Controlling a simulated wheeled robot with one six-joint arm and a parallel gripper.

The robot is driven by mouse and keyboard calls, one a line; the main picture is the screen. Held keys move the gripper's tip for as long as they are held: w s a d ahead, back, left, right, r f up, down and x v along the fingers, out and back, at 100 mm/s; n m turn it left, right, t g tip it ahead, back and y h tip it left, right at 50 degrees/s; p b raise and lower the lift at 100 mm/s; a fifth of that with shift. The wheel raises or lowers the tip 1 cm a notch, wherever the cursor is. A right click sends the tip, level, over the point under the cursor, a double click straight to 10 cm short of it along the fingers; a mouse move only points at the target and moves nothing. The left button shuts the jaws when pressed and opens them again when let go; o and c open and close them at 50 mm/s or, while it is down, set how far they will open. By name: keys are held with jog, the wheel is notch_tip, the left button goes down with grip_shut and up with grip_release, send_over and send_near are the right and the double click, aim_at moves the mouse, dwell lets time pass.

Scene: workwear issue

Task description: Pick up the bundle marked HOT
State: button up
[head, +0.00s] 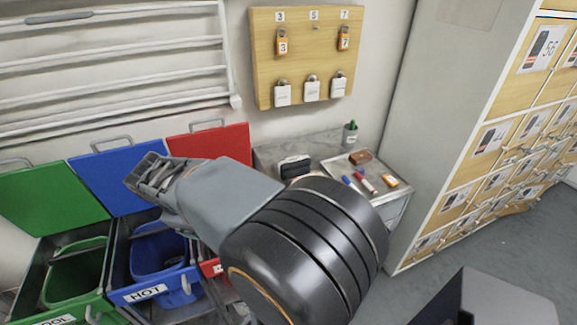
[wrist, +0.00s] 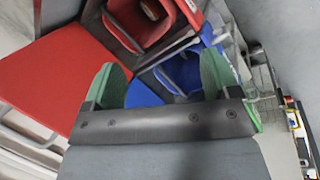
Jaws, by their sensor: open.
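The label HOT (head: 146,292) is on the front of a blue bin (head: 190,285), whose blue lid (head: 112,175) stands open behind it. A blue rounded tub or bundle (head: 158,252) sits inside; I cannot tell which, and no separate bundle with its own mark is readable. My gripper (head: 143,178) is in front of the blue lid, above the bins, apart from them. In the wrist view my gripper (wrist: 165,85) has its two green fingertips spread wide, with nothing held. Blue bin parts (wrist: 180,75) show beyond and between them.
A green bin (head: 60,300) stands left, its label partly cut off. A red bin's lid (head: 232,143) rises at right, its body mostly hidden by my arm. A grey side table (head: 328,145) holds small items. A lock board (head: 262,60) hangs above; lockers (head: 450,200) stand right.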

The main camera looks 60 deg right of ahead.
jog(key=shift+o, duration=0.3)
jog(key=w+d+n+g+h, duration=0.1)
jog(key=d+n+g+h, duration=0.2)
jog(key=d, duration=0.8)
jog(key=w+d+n+g+h, duration=0.2)
jog(key=d+n+g+h, duration=0.1)
jog(key=d, duration=0.8)
jog(key=shift+w+f+g+b, duration=0.2)
jog(key=shift+g+b, duration=0.25)
jog(key=shift+g, duration=0.35)
send_near(289, 163)
jog(key=shift+n+g+h, duration=0.3)
jog(key=shift+g+h, duration=0.1)
jog(key=d+f, duration=0.1)
jog(key=d, duration=0.1)
jog(key=s+d+f, duration=0.1)
jog(key=d+f, duration=0.1)
jog(key=shift+s+f, duration=0.2)
jog(key=shift+f, duration=0.15)
jog(key=shift+p+x, duration=0.4)
jog(key=shift+x, duration=2.65)
jog(key=shift+w+f, duration=0.1)
jog(key=shift+w, duration=0.1)
jog(key=c, duration=1.1)
